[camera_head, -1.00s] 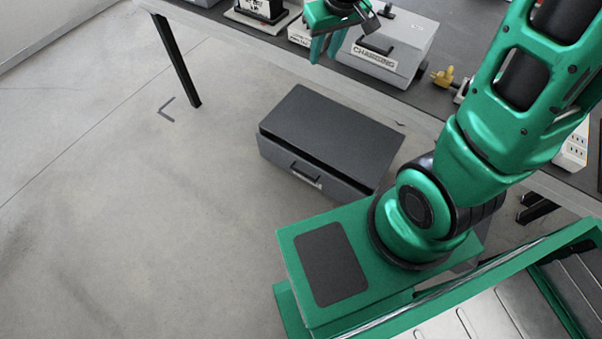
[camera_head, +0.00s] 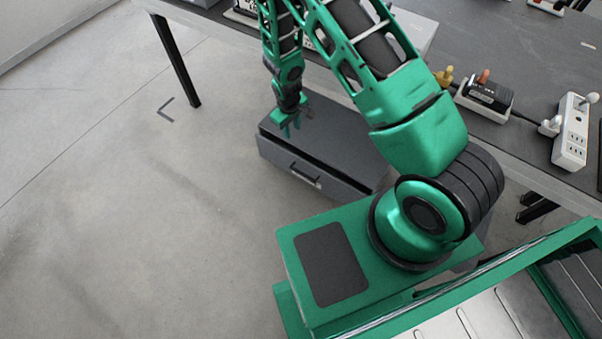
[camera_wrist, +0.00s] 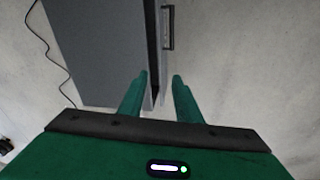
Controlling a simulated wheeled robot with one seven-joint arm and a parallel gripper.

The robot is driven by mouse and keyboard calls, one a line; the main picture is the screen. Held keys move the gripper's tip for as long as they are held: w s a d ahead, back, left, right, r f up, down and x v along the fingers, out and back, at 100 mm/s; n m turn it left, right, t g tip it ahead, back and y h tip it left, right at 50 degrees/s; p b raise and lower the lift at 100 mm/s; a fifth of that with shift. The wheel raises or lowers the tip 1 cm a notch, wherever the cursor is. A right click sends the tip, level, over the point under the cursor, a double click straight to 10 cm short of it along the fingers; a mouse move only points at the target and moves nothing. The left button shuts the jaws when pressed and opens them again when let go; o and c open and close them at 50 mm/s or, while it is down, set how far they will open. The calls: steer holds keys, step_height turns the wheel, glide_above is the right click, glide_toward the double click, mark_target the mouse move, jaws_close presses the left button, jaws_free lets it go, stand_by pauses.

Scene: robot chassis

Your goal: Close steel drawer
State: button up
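The steel drawer (camera_head: 325,183) is in a grey box (camera_head: 345,140) on the floor below the table. A dark gap shows between the box top and the drawer front, so the drawer stands slightly out. Its handle (camera_head: 305,175) is at the middle of the front; in the wrist view the handle (camera_wrist: 168,27) is ahead of the fingers. My gripper (camera_head: 289,123) is above the box near its front upper edge. In the wrist view my gripper (camera_wrist: 160,85) is open and empty, its fingers on either side of the front edge line. Contact cannot be told.
The table (camera_head: 520,50) stands behind the box, with a black charger (camera_head: 486,95) and a white power strip (camera_head: 571,135) on it. A table leg (camera_head: 177,62) is at the left. The floor in front of the box is clear.

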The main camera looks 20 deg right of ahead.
steer(key=n, duration=0.2)
glide_toward(303, 174)
steer(key=shift+g+h, duration=0.3)
steer(key=shift+h, duration=0.1)
steer(key=f, duration=0.2)
steer(key=w+f, duration=0.1)
steer(key=f, duration=0.4)
steer(key=shift+w+d+f, duration=0.25)
steer(key=shift+w+f, duration=0.05)
jaws_close()
